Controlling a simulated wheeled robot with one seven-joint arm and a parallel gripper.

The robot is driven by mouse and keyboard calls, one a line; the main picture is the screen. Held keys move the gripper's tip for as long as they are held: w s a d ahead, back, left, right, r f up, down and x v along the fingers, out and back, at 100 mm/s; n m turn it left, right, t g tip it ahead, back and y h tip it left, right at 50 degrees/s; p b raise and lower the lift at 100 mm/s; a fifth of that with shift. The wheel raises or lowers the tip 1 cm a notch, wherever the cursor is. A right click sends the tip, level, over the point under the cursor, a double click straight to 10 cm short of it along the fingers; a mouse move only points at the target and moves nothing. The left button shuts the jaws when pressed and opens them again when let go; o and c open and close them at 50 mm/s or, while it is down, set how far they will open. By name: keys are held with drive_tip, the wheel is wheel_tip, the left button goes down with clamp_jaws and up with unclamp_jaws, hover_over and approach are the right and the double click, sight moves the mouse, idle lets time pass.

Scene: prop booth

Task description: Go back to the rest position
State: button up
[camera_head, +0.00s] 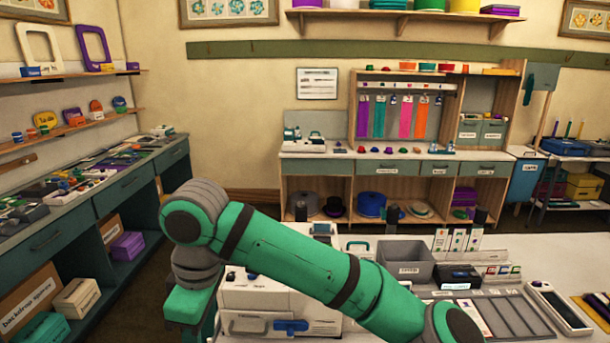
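My green arm with grey joints and dark bands crosses the lower middle of the head view. It runs from an elbow at the left down to the bottom edge at the right. My gripper is not visible; the far end of the arm lies outside the picture or is hidden. No held object shows.
A white table (535,258) stands in front, bearing a white machine (262,292), a grey bin (405,265), a grey slotted tray (515,318) and a handheld device (558,308). A cluttered counter (105,190) runs along the left wall. A wooden workbench (385,167) stands behind.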

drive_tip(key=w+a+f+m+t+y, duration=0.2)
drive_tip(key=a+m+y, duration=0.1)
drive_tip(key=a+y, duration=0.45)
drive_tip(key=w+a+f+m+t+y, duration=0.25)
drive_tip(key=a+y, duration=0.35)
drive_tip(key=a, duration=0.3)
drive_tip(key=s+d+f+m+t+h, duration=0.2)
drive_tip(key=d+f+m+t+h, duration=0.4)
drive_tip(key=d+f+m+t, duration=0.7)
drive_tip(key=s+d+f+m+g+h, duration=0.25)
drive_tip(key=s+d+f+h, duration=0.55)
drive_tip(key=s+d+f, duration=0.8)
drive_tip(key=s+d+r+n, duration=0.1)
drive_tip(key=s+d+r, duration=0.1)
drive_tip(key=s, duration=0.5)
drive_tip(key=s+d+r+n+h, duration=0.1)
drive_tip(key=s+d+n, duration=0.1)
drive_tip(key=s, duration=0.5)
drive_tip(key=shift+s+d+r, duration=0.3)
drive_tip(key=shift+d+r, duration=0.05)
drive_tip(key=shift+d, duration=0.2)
